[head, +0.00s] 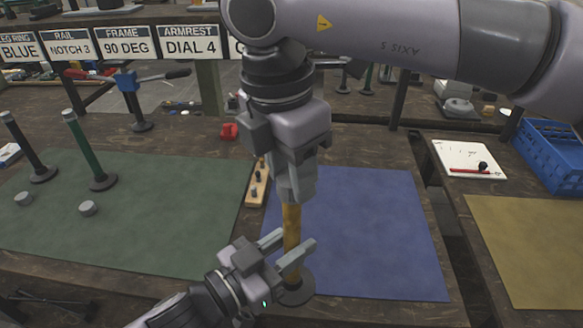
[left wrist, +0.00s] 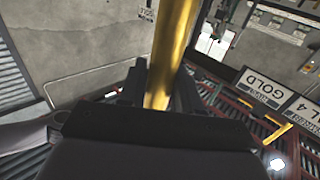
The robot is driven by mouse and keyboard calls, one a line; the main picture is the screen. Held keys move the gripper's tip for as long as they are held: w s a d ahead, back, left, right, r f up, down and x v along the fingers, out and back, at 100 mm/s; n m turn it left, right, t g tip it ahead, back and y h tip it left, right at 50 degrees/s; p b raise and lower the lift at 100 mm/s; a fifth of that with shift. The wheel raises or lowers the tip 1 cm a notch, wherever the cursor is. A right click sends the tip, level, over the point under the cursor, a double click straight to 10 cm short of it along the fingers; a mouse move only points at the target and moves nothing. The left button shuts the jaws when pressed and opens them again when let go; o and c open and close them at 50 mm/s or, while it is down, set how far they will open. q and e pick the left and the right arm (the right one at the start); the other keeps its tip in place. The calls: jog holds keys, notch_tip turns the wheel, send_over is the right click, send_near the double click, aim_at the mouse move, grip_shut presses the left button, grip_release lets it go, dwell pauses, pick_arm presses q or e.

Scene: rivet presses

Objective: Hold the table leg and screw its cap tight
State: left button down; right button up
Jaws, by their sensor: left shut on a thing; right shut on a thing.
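A gold table leg (head: 291,228) stands upright with its dark round foot (head: 295,292) on the blue mat. My left gripper (head: 290,247) is shut on the lower part of the leg. In the left wrist view the gold leg (left wrist: 170,55) runs between the left gripper's two dark fingers (left wrist: 159,92). My right gripper (head: 294,192) comes straight down over the top of the leg and is shut there on the cap. The cap itself is hidden by the right fingers, so I cannot see how it sits.
The blue mat (head: 385,235) is otherwise clear. A wooden strip with dark pegs (head: 257,185) lies at its left. On the green mat (head: 150,205) stand a green leg (head: 85,150) and a black leg (head: 25,147), with two loose grey caps (head: 87,208). A blue crate (head: 552,155) stands far right.

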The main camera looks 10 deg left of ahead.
jog(key=m, duration=0.5)
jog(key=shift+w, duration=0.1)
jog(key=m+g, duration=0.1)
jog(key=m, duration=0.3)
jog(key=o, duration=1)
jog(key=shift+r, duration=2.3)
jog(key=shift+c, duration=0.4)
